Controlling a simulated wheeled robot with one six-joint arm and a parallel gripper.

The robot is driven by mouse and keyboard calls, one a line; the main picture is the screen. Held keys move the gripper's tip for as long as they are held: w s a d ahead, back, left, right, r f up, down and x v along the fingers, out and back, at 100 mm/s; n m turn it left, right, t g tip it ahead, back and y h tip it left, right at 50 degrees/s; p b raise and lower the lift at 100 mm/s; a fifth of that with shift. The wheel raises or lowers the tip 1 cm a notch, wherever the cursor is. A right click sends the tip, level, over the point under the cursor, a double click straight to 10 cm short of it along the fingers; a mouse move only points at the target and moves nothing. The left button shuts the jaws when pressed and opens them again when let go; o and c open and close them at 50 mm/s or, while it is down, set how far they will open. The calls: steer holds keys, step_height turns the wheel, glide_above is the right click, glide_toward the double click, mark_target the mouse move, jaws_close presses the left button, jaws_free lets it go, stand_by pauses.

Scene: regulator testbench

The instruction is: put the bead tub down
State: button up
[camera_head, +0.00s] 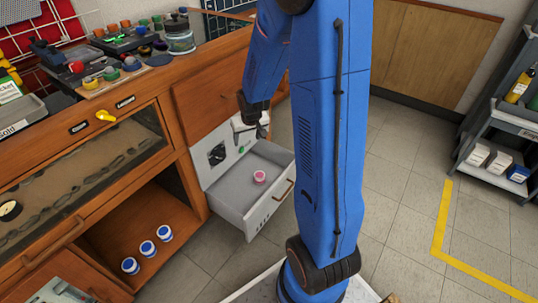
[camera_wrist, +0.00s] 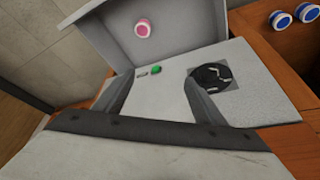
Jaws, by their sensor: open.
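A small white tub with a pink top (camera_head: 259,177), which may be the bead tub, sits in the open grey drawer (camera_head: 232,190). It also shows in the wrist view (camera_wrist: 143,28), apart from my fingers. My gripper (camera_head: 251,130) is open above the back of the drawer, near a pale panel. In the wrist view my gripper (camera_wrist: 158,85) has its two fingers spread with nothing between them, over the panel with a green button (camera_wrist: 156,70) and a black dial (camera_wrist: 212,76).
Several blue-and-white tubs (camera_head: 147,248) stand in the open wooden compartment at left. The workbench top (camera_head: 135,75) holds jars and colored items. A grey shelf cart (camera_head: 500,140) stands at right. The tiled floor between is mostly clear.

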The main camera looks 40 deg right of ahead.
steer(key=s+a+r, duration=0.4)
steer(key=s+r, duration=0.2)
steer(key=r, duration=0.3)
steer(key=s+a+r, duration=0.2)
steer(key=s+r, duration=0.2)
steer(key=s, duration=0.4)
steer(key=s+a+r+n, duration=0.1)
steer(key=s+a+r, duration=0.2)
steer(key=s, duration=0.6)
steer(key=s+a+r+n+y, duration=0.1)
steer(key=s+a+r, duration=0.1)
steer(key=s+r, duration=0.4)
steer(key=s, duration=0.2)
steer(key=shift+s+a+r, duration=0.2)
steer(key=shift+s+a, duration=0.15)
